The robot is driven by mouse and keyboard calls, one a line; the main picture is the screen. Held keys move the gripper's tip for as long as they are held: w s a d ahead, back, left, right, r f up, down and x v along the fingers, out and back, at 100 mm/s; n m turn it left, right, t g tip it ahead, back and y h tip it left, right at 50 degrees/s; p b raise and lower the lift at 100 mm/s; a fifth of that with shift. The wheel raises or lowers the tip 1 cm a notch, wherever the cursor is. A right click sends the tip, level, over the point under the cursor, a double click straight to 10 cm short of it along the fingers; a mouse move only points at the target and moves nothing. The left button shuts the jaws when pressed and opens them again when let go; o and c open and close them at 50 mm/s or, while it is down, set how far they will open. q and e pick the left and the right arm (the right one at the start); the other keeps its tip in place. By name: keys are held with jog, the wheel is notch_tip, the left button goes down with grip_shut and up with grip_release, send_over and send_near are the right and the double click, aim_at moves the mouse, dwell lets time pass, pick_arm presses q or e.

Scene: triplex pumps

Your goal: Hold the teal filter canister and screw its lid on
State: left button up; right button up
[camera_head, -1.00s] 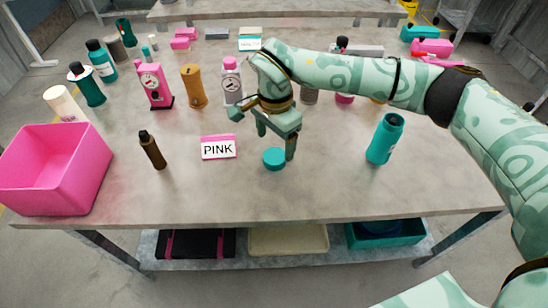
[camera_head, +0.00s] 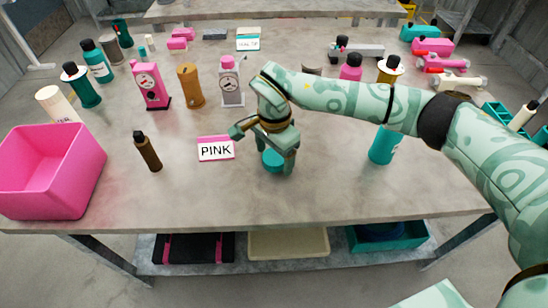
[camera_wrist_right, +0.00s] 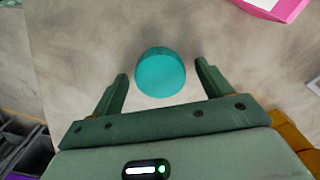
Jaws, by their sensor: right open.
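The teal filter canister (camera_head: 384,146) stands upright on the table, right of my right gripper; my forearm covers its top. In the right wrist view the lid (camera_wrist_right: 160,73) lies just ahead of and between the open fingers (camera_wrist_right: 162,88), with a gap on each side. My left gripper does not show.
A pink bin (camera_head: 50,170) is at the left edge. Gauges and bottles stand behind, including a pink gauge (camera_head: 150,84). The front middle of the table is clear.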

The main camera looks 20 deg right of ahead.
aim_at(277, 158)
jog(key=c, duration=1)
jog(key=shift+c, duration=0.2)
jog(key=shift+r, duration=0.1)
jog(key=shift+r, duration=0.3)
jog(key=r, duration=0.1)
jog(key=r+p, duration=0.2)
jog(key=shift+s+d+r, duration=0.2)
jog(key=shift+s+r, duration=0.1)
jog(key=shift+r, duration=0.1)
pick_arm(q)
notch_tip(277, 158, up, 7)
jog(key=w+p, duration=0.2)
jog(key=p, duration=0.3)
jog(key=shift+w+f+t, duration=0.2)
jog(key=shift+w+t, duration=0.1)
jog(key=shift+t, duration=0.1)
pick_arm(e)
jog(key=s+d+r, duration=0.2)
jog(key=s+r, duration=0.2)
jog(key=s, duration=0.2)
jog(key=s+d+r, duration=0.3)
jog(key=s+r, duration=0.1)
jog(key=s, duration=0.2)
jog(key=shift+d+r, duration=0.2)
jog(key=shift+d, duration=0.1)
